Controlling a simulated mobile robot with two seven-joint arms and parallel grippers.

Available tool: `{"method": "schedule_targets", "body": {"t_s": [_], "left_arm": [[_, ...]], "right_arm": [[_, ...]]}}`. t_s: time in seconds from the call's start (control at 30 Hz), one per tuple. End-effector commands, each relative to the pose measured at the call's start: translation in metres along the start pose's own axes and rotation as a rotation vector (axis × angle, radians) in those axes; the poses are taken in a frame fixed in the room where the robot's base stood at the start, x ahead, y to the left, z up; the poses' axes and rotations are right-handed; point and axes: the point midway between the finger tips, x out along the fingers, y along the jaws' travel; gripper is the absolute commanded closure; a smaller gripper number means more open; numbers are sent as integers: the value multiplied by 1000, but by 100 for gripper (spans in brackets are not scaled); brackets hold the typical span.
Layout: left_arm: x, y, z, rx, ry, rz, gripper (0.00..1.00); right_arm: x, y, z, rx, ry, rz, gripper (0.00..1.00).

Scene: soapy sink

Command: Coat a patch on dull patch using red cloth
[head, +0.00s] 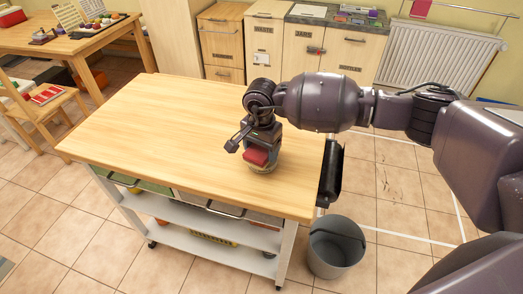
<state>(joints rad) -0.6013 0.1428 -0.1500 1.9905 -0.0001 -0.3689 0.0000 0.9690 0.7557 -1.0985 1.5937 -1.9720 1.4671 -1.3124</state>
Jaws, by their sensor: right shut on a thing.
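My right gripper (258,147) reaches in from the right and points down over the right part of the wooden tabletop. It is shut on the red cloth (256,157), which shows as a small red block low at the fingers. Just under and beside the cloth, a rounded, pale brownish edge (264,168) shows on the tabletop. I cannot tell whether this is the dull patch or a separate object, as the gripper and cloth cover most of it. I cannot tell whether the cloth touches it. My left gripper is not in view.
The wooden worktable (160,125) is otherwise bare, with free room to the left. A grey bucket (336,250) stands on the tiled floor off its right front corner. A dark holder (331,172) hangs on the table's right side. Cabinets (268,45) and a radiator (438,55) stand behind.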

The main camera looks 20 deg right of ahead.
Motion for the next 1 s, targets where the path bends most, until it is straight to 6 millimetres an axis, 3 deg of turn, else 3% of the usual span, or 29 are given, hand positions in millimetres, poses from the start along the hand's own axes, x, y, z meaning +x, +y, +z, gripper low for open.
{"method": "schedule_targets", "body": {"t_s": [0.7, 1.0], "left_arm": [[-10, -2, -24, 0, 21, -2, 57], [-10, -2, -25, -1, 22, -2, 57]], "right_arm": [[-49, 0, 0, -1, 2, -1, 50], [-52, 0, 0, 0, 1, 0, 50]]}}
